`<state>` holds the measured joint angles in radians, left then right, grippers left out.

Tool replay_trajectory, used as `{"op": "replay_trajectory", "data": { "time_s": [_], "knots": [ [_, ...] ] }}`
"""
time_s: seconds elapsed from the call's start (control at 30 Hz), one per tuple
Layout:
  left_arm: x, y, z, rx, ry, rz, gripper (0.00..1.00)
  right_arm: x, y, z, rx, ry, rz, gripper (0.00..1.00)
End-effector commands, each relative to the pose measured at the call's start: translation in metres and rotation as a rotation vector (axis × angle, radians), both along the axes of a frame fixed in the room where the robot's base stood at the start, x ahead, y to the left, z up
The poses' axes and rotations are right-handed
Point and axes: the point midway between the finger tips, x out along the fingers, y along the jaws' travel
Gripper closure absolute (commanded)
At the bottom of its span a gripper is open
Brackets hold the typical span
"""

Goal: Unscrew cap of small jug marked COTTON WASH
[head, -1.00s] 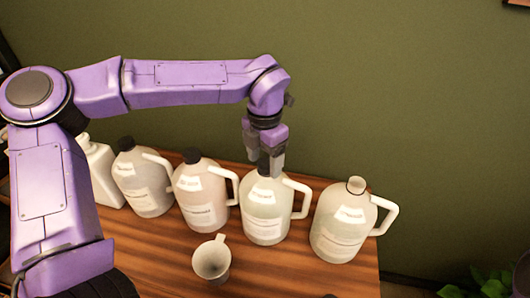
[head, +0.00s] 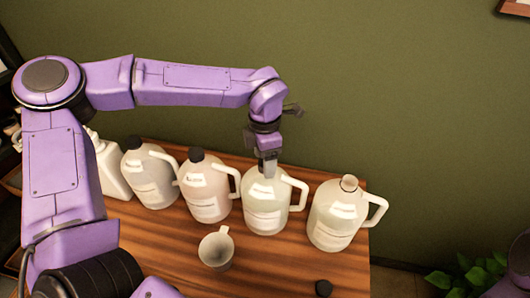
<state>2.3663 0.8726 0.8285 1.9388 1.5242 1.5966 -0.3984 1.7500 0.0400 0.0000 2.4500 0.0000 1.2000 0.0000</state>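Several translucent jugs with handles stand in a row on the table; their label print is too small to read, so I cannot tell which is COTTON WASH. My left gripper (head: 267,170) points down at the mouth of the third handled jug (head: 263,212) from the left. Its fingers hide that jug's top, so I cannot tell whether they grip a cap. The rightmost jug (head: 338,220) has an open, uncapped neck. The other two handled jugs, the left one (head: 150,180) and the middle one (head: 206,192), wear black caps. My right gripper is not in view.
A white cup (head: 216,248) stands in front of the jugs on the wooden table (head: 270,270). A loose black cap (head: 323,288) lies near the front. A white container (head: 110,170) stands at the far left. A green plant (head: 465,275) is at the lower right.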

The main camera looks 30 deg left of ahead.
Motion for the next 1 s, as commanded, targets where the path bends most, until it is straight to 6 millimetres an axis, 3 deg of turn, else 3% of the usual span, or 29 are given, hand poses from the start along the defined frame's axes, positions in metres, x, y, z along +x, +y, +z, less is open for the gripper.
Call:
{"op": "replay_trajectory", "data": {
  "time_s": [0.83, 1.0],
  "knots": [
    [0.000, 0.000, 0.003, 0.001, 0.001, -0.345, 0.30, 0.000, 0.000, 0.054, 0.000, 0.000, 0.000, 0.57],
    [0.000, 0.000, -0.001, 0.001, 0.000, -0.567, 0.30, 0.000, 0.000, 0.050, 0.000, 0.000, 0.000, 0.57]
  ]
}}
